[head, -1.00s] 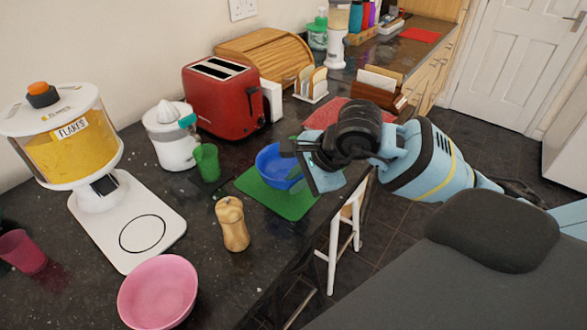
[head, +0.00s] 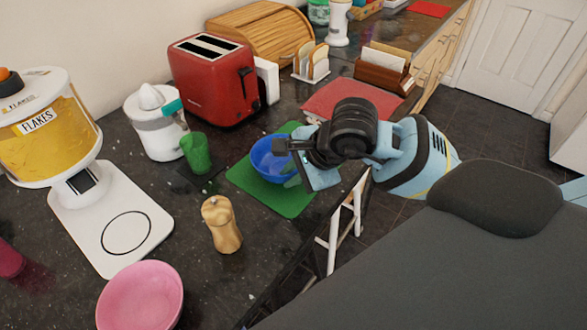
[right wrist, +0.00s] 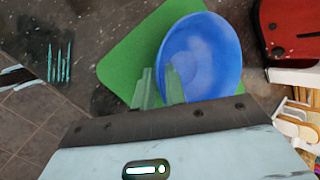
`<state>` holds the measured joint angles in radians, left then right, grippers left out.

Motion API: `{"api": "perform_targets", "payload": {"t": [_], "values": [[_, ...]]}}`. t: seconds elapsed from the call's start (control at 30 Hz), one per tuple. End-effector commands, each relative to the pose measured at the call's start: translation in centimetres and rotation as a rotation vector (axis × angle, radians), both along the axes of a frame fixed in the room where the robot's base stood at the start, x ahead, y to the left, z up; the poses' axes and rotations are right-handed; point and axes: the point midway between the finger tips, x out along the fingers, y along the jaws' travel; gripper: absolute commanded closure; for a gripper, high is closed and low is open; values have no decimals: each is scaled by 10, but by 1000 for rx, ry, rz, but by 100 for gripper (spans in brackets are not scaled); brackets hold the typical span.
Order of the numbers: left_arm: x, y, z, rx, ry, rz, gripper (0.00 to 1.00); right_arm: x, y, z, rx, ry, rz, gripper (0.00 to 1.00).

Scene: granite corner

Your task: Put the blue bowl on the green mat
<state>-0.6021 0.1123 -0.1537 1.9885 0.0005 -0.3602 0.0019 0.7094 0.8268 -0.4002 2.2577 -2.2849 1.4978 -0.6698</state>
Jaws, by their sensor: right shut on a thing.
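The blue bowl (head: 266,160) is over the green mat (head: 283,203) on the dark worktop, toward the mat's back-left side. It looks upright. I cannot tell whether its base touches the mat. My right gripper (head: 291,163) is shut on the bowl's near rim. In the right wrist view the gripper's fingers (right wrist: 159,88) straddle the rim of the bowl (right wrist: 205,60), and the bowl extends past one edge of the mat (right wrist: 128,62). The gripper hides part of the bowl's right side in the head view. My left gripper is not in view.
A green cup (head: 196,153) on a dark coaster stands left of the mat. A wooden mill (head: 222,225) stands in front. A red toaster (head: 213,82) and red cloth (head: 335,103) are behind. A pink bowl (head: 141,297) is near the front. The worktop edge lies right.

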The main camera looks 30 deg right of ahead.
Motion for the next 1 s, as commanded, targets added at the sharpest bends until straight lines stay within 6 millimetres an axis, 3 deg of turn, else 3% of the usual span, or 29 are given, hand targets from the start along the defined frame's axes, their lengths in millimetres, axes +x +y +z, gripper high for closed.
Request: {"api": "perform_targets", "payload": {"t": [0.43, 0.47, 0.6, 1.0], "values": [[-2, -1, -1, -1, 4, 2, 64, 0, 1, -4, 0, -3, -1, 100], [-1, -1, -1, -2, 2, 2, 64, 0, 1, -3, -1, -2, -1, 83], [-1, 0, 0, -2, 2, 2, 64, 0, 1, -3, 0, -3, -1, 65], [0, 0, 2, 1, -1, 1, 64, -1, -1, 5, -1, -6, -1, 65]]}}
